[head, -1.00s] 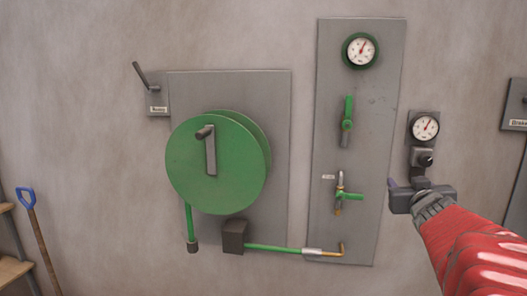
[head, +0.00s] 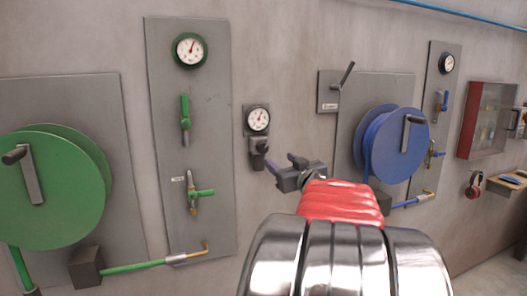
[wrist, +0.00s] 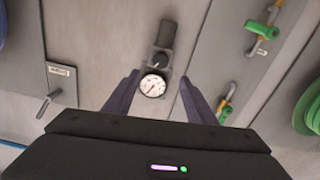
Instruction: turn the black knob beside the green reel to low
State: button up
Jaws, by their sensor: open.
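The black knob (head: 260,146) sits on a small grey wall plate, below a round white gauge (head: 258,119) with a red needle. The plate is between the green reel's tall valve panel and the blue reel. The green reel (head: 60,185) is at the far left. My gripper (head: 282,162) is open and empty, just right of and below the knob in the head view, apart from it. In the wrist view, the knob (wrist: 160,60) and gauge (wrist: 153,86) appear upside down, beyond and between the open fingers (wrist: 152,98). I cannot read any setting marks.
The tall grey panel (head: 190,100) left of the knob carries a gauge and green-handled valves. To the right are a lever plate (head: 328,92), the blue reel (head: 395,145) and a red-framed cabinet (head: 487,120). The wall directly around the knob plate is bare.

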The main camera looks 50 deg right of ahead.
aim_at(265, 149)
jog(key=x, duration=1.3)
jog(key=shift+w, duration=0.15)
jog(key=shift+c, duration=0.5)
jog(key=shift+d, duration=0.1)
jog(key=c, duration=0.9)
